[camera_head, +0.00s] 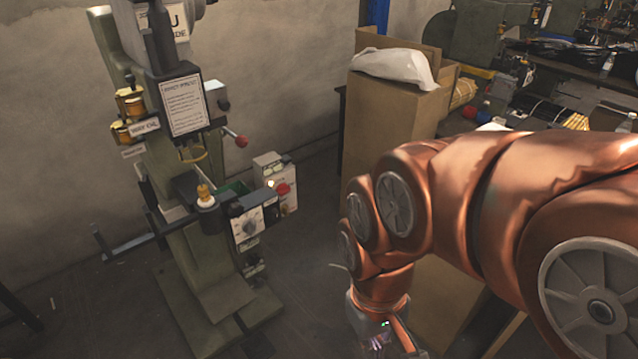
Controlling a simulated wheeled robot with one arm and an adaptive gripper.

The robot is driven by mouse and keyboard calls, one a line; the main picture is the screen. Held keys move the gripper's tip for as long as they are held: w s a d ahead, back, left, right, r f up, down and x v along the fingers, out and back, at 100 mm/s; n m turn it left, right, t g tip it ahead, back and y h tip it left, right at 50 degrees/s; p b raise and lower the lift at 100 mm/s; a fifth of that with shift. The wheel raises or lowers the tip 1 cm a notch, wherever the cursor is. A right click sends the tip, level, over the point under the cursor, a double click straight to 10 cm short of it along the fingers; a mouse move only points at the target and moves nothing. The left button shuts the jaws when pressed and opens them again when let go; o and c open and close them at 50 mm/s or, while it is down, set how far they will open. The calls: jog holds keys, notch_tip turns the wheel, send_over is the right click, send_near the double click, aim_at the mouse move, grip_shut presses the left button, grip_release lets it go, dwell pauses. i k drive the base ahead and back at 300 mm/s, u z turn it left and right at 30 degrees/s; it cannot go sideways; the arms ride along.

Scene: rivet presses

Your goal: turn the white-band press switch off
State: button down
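A green rivet press (205,270) stands at the left against the wall. A grey control box (254,221) with a round dial is on its front right. Behind that is a pale box (276,180) with a red knob (283,188). I cannot make out a white band on the press or which part is its switch. My copper-coloured arm comes in from the right and bends down. Only the wrist end of my gripper shows at the bottom edge, right of the press and apart from it. Its fingers are out of the picture.
A tall cardboard box (385,125) with a white bag (396,67) on top stands behind my arm. A cluttered bench (575,70) with bottles and parts is at the back right. Bare floor (310,270) lies between the press and my arm. A metal bar juts left from the press.

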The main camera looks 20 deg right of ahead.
aim_at(283, 189)
jog(key=u, duration=2.15)
jog(key=k, duration=0.6)
jog(key=z, duration=0.9)
